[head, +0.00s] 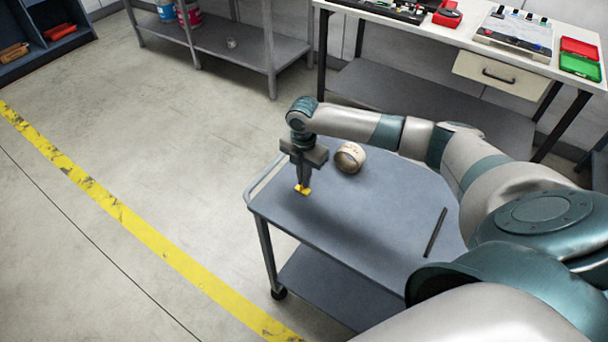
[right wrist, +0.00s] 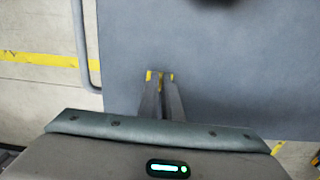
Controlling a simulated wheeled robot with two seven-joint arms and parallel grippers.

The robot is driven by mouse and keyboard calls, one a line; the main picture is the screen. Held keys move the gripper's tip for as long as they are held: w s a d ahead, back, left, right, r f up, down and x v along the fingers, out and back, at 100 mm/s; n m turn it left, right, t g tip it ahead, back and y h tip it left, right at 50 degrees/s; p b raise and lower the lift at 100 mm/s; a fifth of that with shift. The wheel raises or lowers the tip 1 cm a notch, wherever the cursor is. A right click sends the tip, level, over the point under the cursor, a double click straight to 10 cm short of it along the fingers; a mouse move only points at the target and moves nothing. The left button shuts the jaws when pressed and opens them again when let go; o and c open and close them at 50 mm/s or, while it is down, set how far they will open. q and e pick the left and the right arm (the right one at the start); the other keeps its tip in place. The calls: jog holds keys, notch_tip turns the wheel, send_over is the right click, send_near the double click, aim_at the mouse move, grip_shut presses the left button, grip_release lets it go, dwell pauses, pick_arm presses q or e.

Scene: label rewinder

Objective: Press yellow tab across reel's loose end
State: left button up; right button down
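The reel (head: 350,157), a pale roll with a brownish open core and dark marks, lies on its side on the top of the grey cart (head: 365,205). My right gripper (head: 303,181) points down over the cart's left part, left of the reel and apart from it. Its fingers are closed on the yellow tab (head: 302,190), which sticks out at the tips. In the right wrist view the yellow tab (right wrist: 168,77) shows at both sides of the fingertips. The reel's loose end cannot be made out. My left gripper is not in view.
A thin dark bar (head: 435,232) lies on the cart's right part. The cart's handle rail (head: 262,178) runs along its left edge. A white workbench (head: 465,35) with trays and tools stands behind. The cart's middle is clear.

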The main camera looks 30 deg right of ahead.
jog(key=shift+f, duration=0.25)
jog(key=c, duration=1.9)
grip_release()
jog(key=shift+c, duration=0.2)
